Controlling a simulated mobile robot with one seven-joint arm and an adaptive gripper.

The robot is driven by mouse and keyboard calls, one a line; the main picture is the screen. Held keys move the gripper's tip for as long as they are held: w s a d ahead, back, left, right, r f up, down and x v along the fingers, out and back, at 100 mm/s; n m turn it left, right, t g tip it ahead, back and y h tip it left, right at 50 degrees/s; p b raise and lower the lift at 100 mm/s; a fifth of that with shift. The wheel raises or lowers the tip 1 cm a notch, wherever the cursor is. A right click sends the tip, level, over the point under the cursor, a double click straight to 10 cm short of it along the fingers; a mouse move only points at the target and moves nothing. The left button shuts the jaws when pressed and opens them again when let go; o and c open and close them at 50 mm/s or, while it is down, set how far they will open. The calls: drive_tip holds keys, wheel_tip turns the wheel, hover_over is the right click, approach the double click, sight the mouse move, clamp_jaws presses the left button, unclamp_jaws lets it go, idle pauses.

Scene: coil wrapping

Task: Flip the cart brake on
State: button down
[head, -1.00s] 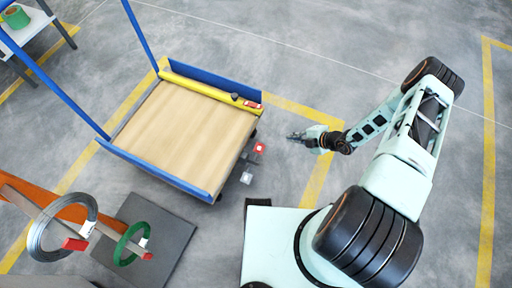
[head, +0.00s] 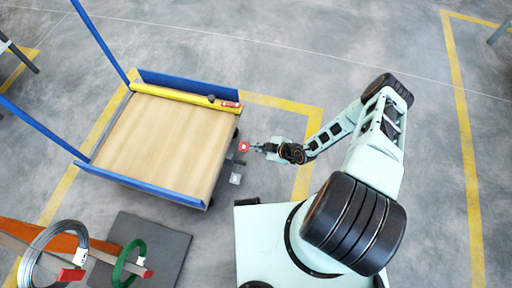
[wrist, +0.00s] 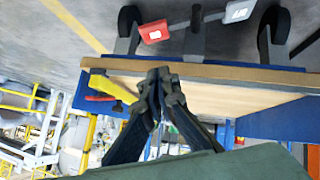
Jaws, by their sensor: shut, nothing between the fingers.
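The cart (head: 157,145) has a wooden deck and blue end boards. A brake bar with a red pedal (head: 244,147) and a grey pedal (head: 235,179) juts from its right side, low down. In the wrist view the red pedal (wrist: 154,32) and the grey pedal (wrist: 238,11) sit at opposite ends of a tilted bar, past the deck edge. The red end is nearer the deck edge in that picture. My gripper (head: 259,147) is shut and empty, just right of the red pedal. In the wrist view my gripper (wrist: 162,76) appears in front of the deck edge. I cannot tell whether it touches the pedal.
A yellow tube (head: 180,93) with a red-marked end lies along the deck's far side. Floor right of my arm is clear.

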drive_tip(key=b, duration=0.2)
hover_over(242, 146)
drive_tip(key=s+d, duration=0.2)
drive_tip(key=s, duration=0.1)
drive_tip(key=f, duration=0.5)
drive_tip(key=shift+s+a+f, duration=0.1)
drive_tip(key=shift+a+f, duration=0.1)
drive_tip(key=shift+a, duration=0.05)
drive_tip(key=shift+w+d+f+b, duration=0.2)
drive_tip(key=shift+f+b, duration=0.15)
drive_tip(key=shift+f, duration=0.25)
drive_tip(key=shift+w+d+f+b, duration=0.1)
drive_tip(key=shift+w+f+b, duration=0.1)
drive_tip(key=shift+f+b, duration=0.3)
drive_tip(key=shift+w+d+f, duration=0.1)
drive_tip(key=shift+w+f, duration=0.1)
drive_tip(key=shift+f, duration=0.3)
